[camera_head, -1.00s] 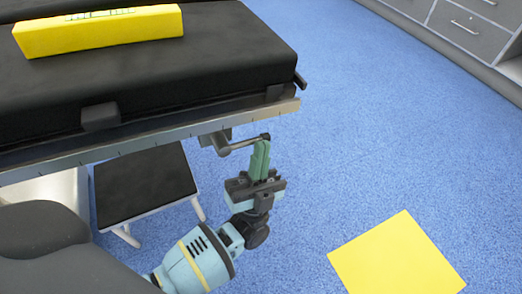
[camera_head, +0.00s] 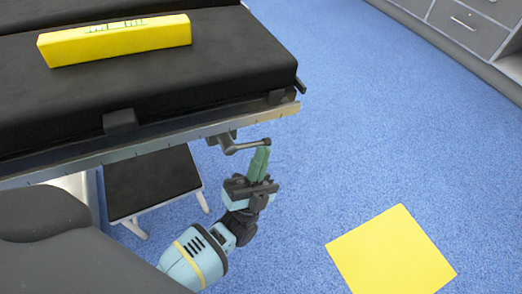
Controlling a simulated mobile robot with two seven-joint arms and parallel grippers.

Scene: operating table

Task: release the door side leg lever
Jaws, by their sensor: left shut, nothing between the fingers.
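The leg lever (camera_head: 247,146) is a thin grey rod with a dark knob at its right end. It sticks out to the right from a bracket (camera_head: 222,140) under the metal side rail of the operating table (camera_head: 140,141). My left gripper (camera_head: 260,153) comes up from below, its green fingers shut and empty. The fingertips are just below the knob end of the lever; I cannot tell whether they touch it. My right gripper is not in view.
A yellow block (camera_head: 115,40) lies on the black table pad. A low black-topped step stool (camera_head: 152,182) stands under the table. A yellow square (camera_head: 390,255) lies on the open blue floor at right. Grey cabinets (camera_head: 468,28) stand at upper right.

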